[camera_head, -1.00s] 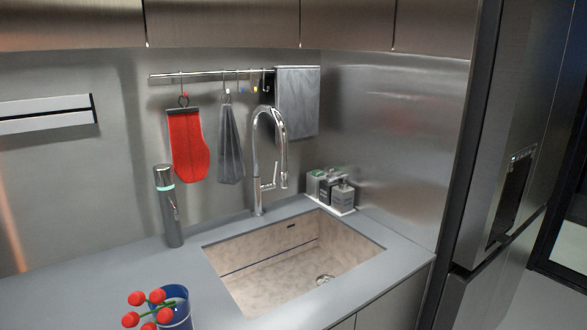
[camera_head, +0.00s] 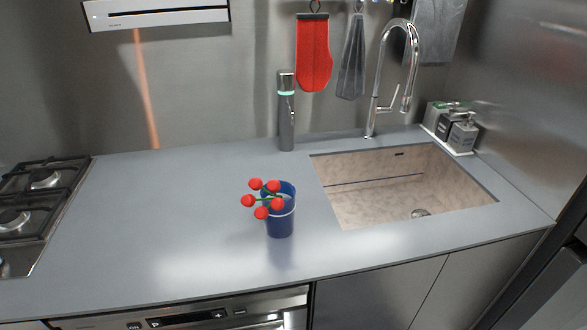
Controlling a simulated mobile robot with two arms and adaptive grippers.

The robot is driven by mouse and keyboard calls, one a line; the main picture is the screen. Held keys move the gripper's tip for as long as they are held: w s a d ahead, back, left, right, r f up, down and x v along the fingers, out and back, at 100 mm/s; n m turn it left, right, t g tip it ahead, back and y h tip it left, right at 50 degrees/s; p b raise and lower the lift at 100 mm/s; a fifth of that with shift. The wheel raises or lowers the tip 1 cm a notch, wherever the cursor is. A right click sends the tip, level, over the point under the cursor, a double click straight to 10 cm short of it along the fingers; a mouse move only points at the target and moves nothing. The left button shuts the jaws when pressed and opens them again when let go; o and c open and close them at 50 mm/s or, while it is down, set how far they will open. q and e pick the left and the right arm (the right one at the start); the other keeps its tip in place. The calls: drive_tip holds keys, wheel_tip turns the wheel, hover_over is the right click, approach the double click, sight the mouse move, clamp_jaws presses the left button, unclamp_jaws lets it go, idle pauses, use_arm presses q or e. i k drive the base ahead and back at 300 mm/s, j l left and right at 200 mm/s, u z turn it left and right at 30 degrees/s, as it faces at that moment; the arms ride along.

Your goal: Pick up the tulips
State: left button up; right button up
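The red tulips (camera_head: 262,198) show as several round red heads on green stems. They stand in a dark blue cup (camera_head: 281,222) with a pale band, and the heads lean out over its left rim. The cup stands upright on the grey counter (camera_head: 190,215), left of the sink. Neither of my grippers is in view.
The sink (camera_head: 385,185) with its tall chrome faucet (camera_head: 385,85) is to the right. A grey cylinder (camera_head: 287,115) stands behind the cup. A gas stove (camera_head: 38,205) is at the left, and soap bottles (camera_head: 455,128) are at the back right. The counter left of the cup is clear.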

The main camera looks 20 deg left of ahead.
sight(277, 203)
drive_tip(key=l+u, duration=0.25)
drive_tip(key=u, duration=0.15)
drive_tip(key=i+l+u, duration=0.1)
drive_tip(key=l+u, duration=0.15)
drive_tip(key=u, duration=0.15)
drive_tip(key=l+u, duration=0.35)
drive_tip(key=j, duration=0.1)
